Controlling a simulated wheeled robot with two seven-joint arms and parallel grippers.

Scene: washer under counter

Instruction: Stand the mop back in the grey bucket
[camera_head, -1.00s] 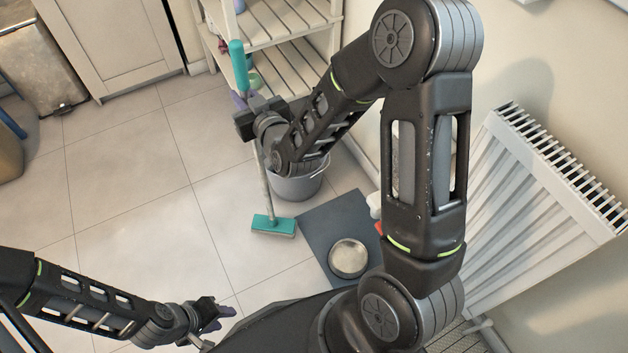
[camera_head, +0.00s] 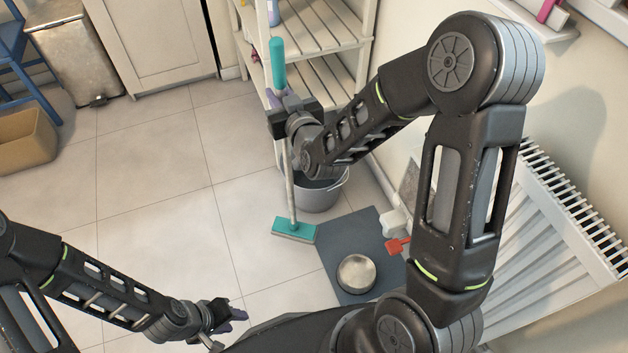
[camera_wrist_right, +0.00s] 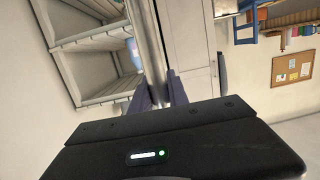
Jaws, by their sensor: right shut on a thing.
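The mop (camera_head: 291,195) has a teal top grip, a pale pole and a flat teal head. My right gripper (camera_head: 283,104) is shut on the pole just below the teal grip; the right wrist view shows the pole (camera_wrist_right: 148,45) between its fingers (camera_wrist_right: 158,92). The mop is nearly upright, with its head low over the floor; I cannot tell whether it touches. The grey bucket (camera_head: 322,194) stands on the floor behind and right of the mop head, partly hidden by my right arm. My left gripper (camera_head: 232,315) is low, away from both; its jaw opening is unclear.
A dark mat (camera_head: 345,235) with a metal bowl (camera_head: 356,273) lies in front of the bucket. A red-orange item (camera_head: 397,246) lies at the mat's right edge. A slatted shelf (camera_head: 325,75) stands behind, a white radiator (camera_head: 540,230) at right.

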